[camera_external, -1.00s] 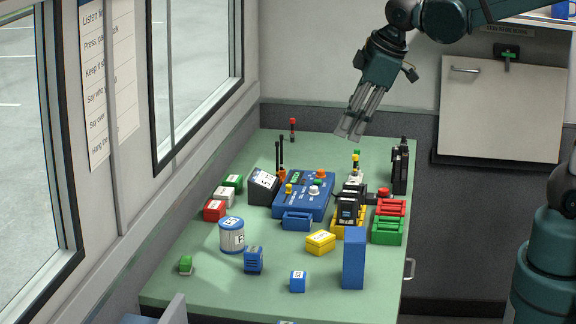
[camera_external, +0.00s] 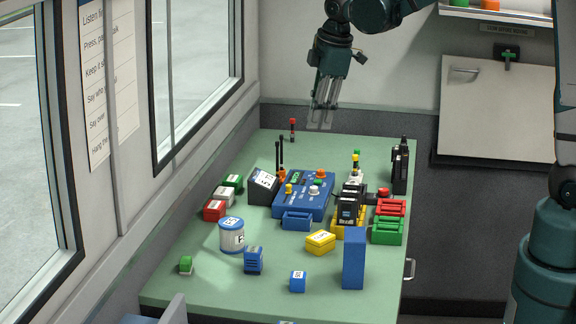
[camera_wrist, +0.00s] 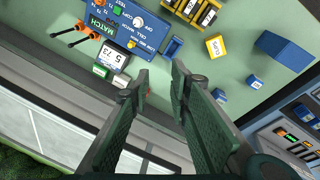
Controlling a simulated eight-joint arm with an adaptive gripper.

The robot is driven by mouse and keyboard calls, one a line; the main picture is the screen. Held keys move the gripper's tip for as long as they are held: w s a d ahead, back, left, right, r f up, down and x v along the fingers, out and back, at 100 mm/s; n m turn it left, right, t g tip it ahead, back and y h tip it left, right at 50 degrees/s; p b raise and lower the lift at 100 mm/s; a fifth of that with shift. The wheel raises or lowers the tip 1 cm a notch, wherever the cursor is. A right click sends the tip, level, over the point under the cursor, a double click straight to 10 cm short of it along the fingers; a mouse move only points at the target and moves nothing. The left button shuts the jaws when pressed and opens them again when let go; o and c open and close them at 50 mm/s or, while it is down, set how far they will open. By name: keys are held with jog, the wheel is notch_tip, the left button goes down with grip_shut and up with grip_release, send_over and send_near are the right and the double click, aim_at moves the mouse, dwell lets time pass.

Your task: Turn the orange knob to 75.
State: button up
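The orange knob (camera_external: 320,174) is small and sits on the top face of the blue panel box (camera_external: 290,207), towards its back right, in the external view. The panel box also shows in the wrist view (camera_wrist: 152,37), with a white knob and a yellow knob on it. I cannot make out the orange knob or its scale there. My gripper (camera_external: 321,122) hangs pointing down, well above the back of the table, apart from the knob. In the wrist view my gripper's fingers (camera_wrist: 158,76) stand apart with nothing between them.
A dark box with a white face (camera_external: 263,186) and upright antennas stand left of the panel. Black-and-yellow units (camera_external: 349,205) and red and green crates (camera_external: 388,230) stand to its right. A tall blue block (camera_external: 354,258) stands in front. The air around my gripper is clear.

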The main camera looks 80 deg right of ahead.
jog(key=w+d+f+n+g+p, duration=0.1)
jog(key=w+d+f, duration=0.15)
jog(key=d, duration=0.35)
jog(key=w+d+f+n, duration=0.1)
jog(key=d+f, duration=0.3)
jog(key=d, duration=0.2)
jog(key=n+g+y+p, duration=0.1)
send_over(321, 170)
notch_tip(321, 170, down, 9)
jog(key=shift+f, duration=0.1)
jog(key=shift+f, duration=3.85)
jog(key=c, duration=0.6)
